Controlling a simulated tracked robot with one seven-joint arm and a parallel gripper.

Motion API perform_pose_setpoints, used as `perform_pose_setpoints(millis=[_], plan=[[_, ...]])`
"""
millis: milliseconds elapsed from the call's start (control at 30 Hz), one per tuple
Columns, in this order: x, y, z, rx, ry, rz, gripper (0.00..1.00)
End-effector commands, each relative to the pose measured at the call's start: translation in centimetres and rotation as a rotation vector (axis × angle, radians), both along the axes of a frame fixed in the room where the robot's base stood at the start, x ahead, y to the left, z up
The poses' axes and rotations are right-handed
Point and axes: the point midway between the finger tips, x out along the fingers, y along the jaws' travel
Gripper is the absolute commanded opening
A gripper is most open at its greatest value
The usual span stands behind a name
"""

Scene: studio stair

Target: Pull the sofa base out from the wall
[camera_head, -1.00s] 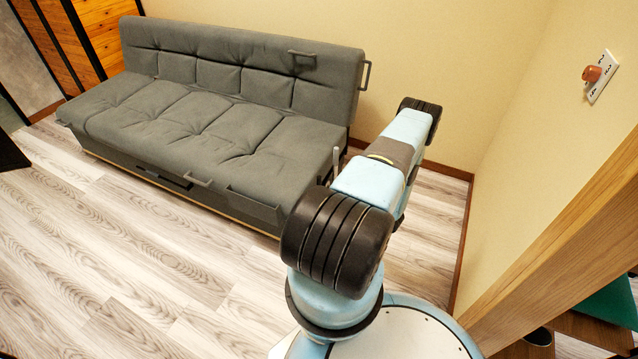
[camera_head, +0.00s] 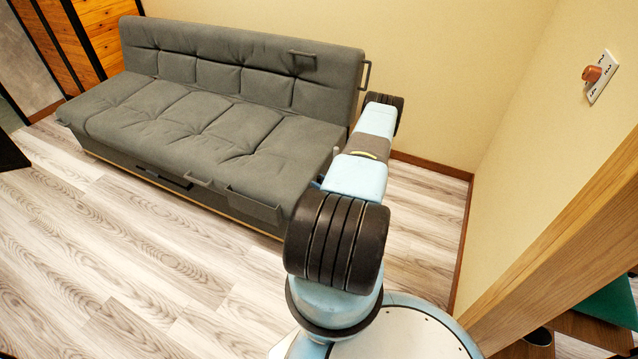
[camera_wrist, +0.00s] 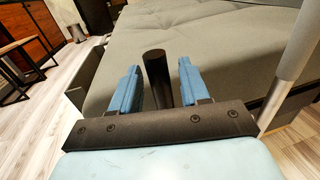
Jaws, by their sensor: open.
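The grey sofa stands along the back wall, with its tufted backrest (camera_head: 220,60) and seat. Its base (camera_head: 118,152) has a pale strip along the floor and a handle (camera_head: 199,181) on the front. In the wrist view, my gripper (camera_wrist: 158,68) is open at the sofa's end, with its two blue fingers apart. A dark upright bar (camera_wrist: 156,72) stands between the fingers, with visible gaps on both sides. I cannot tell where the bar joins the sofa. The grey seat (camera_wrist: 215,45) lies beyond. In the head view my arm hides my gripper.
Open wood floor (camera_head: 130,260) lies in front of the sofa. A right-hand wall with a switch plate (camera_head: 603,77) and a wooden edge (camera_head: 560,250) are close to my right side. A grey metal post (camera_wrist: 296,50) rises right of my gripper in the wrist view.

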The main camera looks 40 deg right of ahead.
Motion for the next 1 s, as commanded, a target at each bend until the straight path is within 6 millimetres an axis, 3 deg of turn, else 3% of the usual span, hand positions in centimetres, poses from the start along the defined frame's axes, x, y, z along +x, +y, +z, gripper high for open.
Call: perform_pose_setpoints(millis=[400,867,1000], plan=[[0.62,0.17,0.0,0.001,0.0,0.001,0.45],[0.59,0.15,0.01,0.001,0.0,0.001,0.01],[0.58,0.15,0.01,0.001,0.0,0.0,0.0]])
